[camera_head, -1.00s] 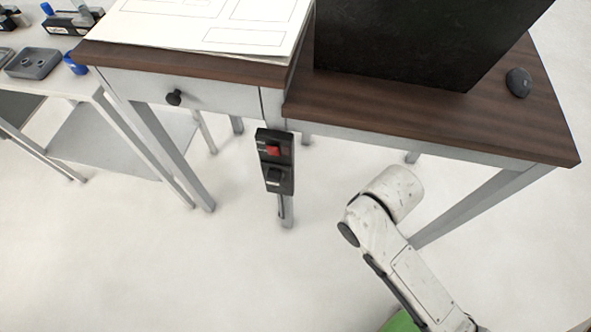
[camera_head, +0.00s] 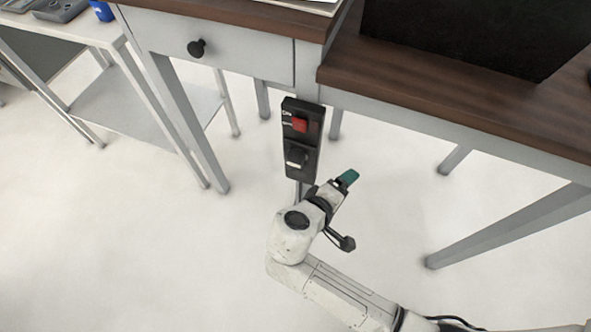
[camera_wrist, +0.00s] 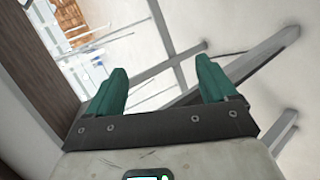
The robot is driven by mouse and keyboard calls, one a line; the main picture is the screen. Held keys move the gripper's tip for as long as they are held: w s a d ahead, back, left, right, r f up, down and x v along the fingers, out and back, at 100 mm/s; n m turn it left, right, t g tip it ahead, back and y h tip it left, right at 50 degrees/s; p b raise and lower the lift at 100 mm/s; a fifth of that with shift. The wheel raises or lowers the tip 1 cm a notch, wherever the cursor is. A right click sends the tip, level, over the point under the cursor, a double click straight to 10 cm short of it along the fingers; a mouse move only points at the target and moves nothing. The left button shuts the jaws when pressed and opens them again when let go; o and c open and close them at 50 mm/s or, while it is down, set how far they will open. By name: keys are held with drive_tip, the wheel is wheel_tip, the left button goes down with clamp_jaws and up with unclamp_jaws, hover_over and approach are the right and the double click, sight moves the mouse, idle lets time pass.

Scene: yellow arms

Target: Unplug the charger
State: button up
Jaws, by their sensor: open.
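A black socket panel (camera_head: 301,140) is mounted at a leg of the desk, below the drawer. It carries a red part (camera_head: 299,124) near its top and a dark block, apparently the charger (camera_head: 296,156), on its lower half. My gripper (camera_head: 347,179) is in front of the desk, just right of and below the panel in the head view, apart from the charger. One teal fingertip shows there. In the wrist view, my gripper (camera_wrist: 160,80) has its two teal fingers wide apart with nothing between them. I cannot make out the charger in the wrist view.
The desk (camera_head: 450,75) has a dark brown top and grey legs, with a black box (camera_head: 480,35) on it. A white side table (camera_head: 70,30) stands at left. The floor in front is clear.

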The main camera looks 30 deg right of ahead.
sight(293, 166)
drive_tip(key=w+a+n+t+h+b, duration=0.1)
drive_tip(key=w+a+n+t+b, duration=0.1)
drive_tip(key=a, duration=0.4)
drive_tip(key=w+a+n+t+h+b, duration=0.2)
drive_tip(key=w+a+t, duration=0.2)
drive_tip(key=a, duration=0.3)
drive_tip(key=shift+r+t, duration=0.3)
drive_tip(key=shift+t, duration=0.4)
drive_tip(key=shift+w, duration=0.1)
drive_tip(key=shift+x, duration=4.5)
drive_tip(key=shift+r+b, duration=0.1)
drive_tip(key=shift+b, duration=0.3)
drive_tip(key=shift+c, duration=0.4)
drive_tip(key=c, duration=1.2)
drive_tip(key=shift+c, duration=0.2)
drive_tip(key=shift+a, duration=0.1)
